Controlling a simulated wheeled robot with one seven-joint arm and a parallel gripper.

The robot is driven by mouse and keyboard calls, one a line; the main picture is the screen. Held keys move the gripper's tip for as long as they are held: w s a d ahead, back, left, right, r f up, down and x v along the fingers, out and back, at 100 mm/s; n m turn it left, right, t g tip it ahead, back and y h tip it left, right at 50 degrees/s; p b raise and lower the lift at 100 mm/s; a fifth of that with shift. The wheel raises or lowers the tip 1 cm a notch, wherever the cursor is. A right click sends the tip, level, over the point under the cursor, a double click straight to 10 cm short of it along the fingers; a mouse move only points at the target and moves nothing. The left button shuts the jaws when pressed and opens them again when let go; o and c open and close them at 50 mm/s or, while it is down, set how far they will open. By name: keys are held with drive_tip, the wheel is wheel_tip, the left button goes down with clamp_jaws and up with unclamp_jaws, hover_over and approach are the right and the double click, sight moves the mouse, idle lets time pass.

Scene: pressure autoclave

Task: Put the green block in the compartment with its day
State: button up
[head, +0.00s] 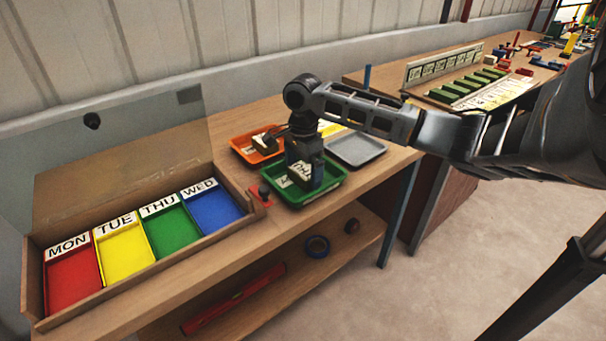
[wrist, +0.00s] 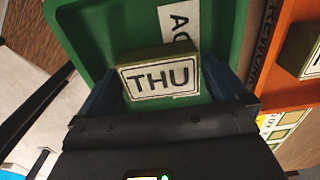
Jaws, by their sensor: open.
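The green block (head: 299,173) has a white label reading THU, plain in the wrist view (wrist: 160,76). It sits in the green tray (head: 325,193), which has a partly hidden white label. My gripper (head: 306,177) is lowered over this tray, its open fingers on either side of the block; contact cannot be told. The day box (head: 137,291) on the left has red MON (head: 72,278), yellow TUE (head: 124,252), green THU (head: 171,230) and blue WED (head: 214,211) compartments. All appear empty. Its clear lid (head: 120,165) stands raised behind it.
An orange tray (head: 240,143) holding another block (head: 264,144) is behind the green one. An empty grey tray (head: 356,149) is to the right. A red fixture (head: 262,194) stands between box and green tray. Another bench (head: 400,82) stands at the back right.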

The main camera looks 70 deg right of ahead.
drive_tip(key=shift+f, duration=0.4)
drive_tip(key=shift+c, duration=0.2)
drive_tip(key=c, duration=0.8)
drive_tip(key=shift+c, duration=0.2)
drive_tip(key=shift+r, duration=0.2)
